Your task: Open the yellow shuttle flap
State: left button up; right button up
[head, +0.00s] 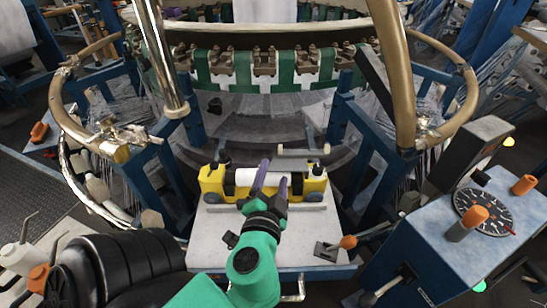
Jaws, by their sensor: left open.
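The yellow shuttle (211,180) lies crosswise on a pale platform in front of the loom. A white roll (245,177) sits in its middle, and its yellow right end (316,185) shows past my gripper. I cannot make out for sure which part is the flap or how it stands. My left gripper (273,170) has purple fingers and is open over the middle of the shuttle, right of the roll's visible part. The fingers hide part of the shuttle, and I cannot tell whether they touch it. My right gripper is not in view.
The pale platform (215,250) is mostly bare, with an orange-knobbed lever (347,242) at its front right. A blue control box (440,225) stands at right. Curved brown loom posts (395,70) and blue frames flank the shuttle; green straps (243,70) hang behind.

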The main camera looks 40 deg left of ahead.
aim_at(275, 165)
jog(key=k+l, duration=0.8)
